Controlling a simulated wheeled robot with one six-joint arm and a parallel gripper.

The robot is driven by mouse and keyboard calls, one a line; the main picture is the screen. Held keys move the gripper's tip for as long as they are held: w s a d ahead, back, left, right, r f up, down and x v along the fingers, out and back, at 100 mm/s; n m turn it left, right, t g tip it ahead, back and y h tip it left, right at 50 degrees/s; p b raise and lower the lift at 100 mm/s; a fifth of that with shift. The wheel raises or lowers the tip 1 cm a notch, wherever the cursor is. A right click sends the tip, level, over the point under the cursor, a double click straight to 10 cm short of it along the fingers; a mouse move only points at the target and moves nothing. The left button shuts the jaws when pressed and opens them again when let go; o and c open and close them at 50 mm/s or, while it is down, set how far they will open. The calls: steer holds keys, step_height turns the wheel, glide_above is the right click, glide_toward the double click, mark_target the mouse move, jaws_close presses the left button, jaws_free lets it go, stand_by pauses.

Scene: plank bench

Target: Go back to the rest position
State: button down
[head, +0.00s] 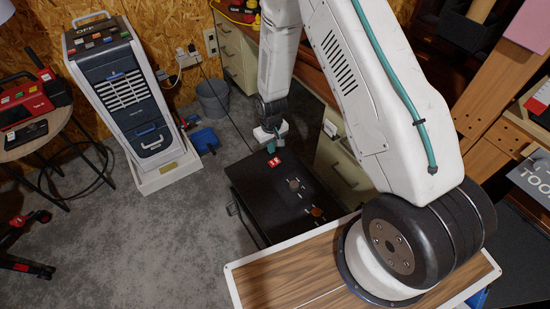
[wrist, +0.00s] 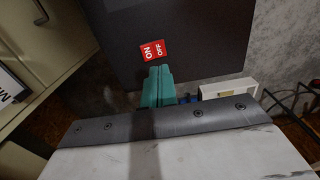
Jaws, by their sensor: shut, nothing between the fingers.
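My gripper (head: 271,147) hangs at the end of my extended arm, over the far end of a black box-like unit (head: 262,207). Its teal fingers are together with nothing between them; they also show in the wrist view (wrist: 158,70). A red label reading ON and OFF (head: 274,162) lies on the unit's dark top, just beyond the fingertips in the wrist view (wrist: 152,50). I cannot tell whether the fingertips touch the top. Two small round knobs, one grey (head: 293,185) and one brown (head: 316,211), sit nearer to me on the same top.
A tall dark and white machine (head: 125,90) stands at the left, and a round stool (head: 40,128) holds a red case. A grey bucket (head: 213,98) and a blue object (head: 204,139) are on the floor. Drawers (head: 345,165) stand close right of the unit.

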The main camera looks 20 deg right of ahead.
steer(key=s+d+r, duration=0.1)
steer(key=s+r, duration=0.9)
steer(key=r, duration=0.5)
steer(key=s+d+r+m+t, duration=0.1)
steer(key=s+r, duration=0.9)
steer(key=r, duration=0.5)
steer(key=s+d+r+m, duration=0.1)
steer(key=s+r, duration=1)
steer(key=r, duration=0.5)
steer(key=shift+d, duration=0.35)
steer(key=shift+s, duration=0.15)
